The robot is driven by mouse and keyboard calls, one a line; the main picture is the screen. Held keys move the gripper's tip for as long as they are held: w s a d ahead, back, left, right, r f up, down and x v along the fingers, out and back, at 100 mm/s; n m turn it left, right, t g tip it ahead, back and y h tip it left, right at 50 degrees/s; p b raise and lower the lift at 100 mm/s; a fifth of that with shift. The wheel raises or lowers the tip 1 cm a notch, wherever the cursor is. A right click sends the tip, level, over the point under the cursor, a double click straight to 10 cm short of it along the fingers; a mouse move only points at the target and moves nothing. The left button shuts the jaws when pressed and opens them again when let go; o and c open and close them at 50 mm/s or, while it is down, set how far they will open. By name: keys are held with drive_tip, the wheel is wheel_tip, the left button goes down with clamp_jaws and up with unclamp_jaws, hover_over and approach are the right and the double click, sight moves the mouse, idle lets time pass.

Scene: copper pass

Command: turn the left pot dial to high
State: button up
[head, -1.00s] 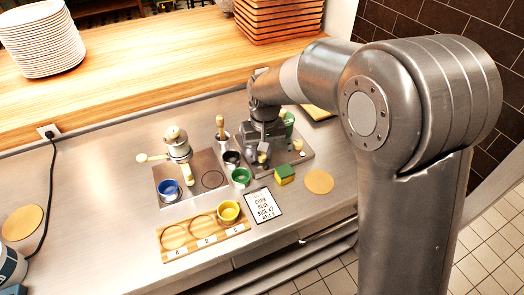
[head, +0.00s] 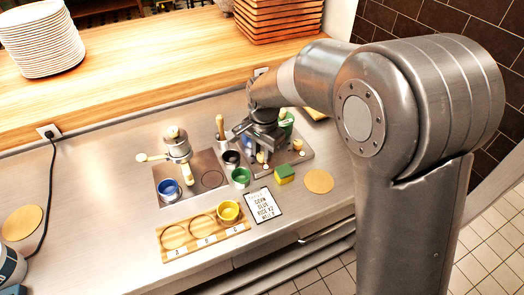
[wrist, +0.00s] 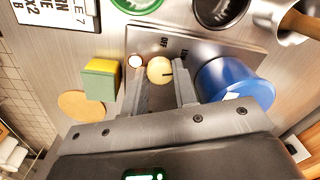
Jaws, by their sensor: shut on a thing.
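The left pot dial (wrist: 158,66) is a round cream knob with a dark pointer line, on the steel stove plate (wrist: 222,50). In the wrist view it sits between the fingertips of my gripper (wrist: 161,88), which is shut on it. The pointer line lies toward the right of that view. An OFF label is printed above the dial, and another label at its upper right is too small to read surely. A blue pot (wrist: 235,82) stands just right of the fingers. In the head view the dial (head: 261,157) shows below my gripper (head: 264,150).
A yellow-green sponge (head: 285,174), a green bowl (head: 241,176), a dark bowl (head: 231,158) and an order card (head: 263,205) lie close by.

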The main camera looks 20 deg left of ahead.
sight(262, 156)
drive_tip(key=m, duration=0.4)
drive_tip(key=shift+m, duration=2.8)
drive_tip(key=o, duration=1)
wheel_tip(262, 156, up, 11)
drive_tip(key=shift+s, duration=0.25)
drive_tip(key=shift+f, duration=0.1)
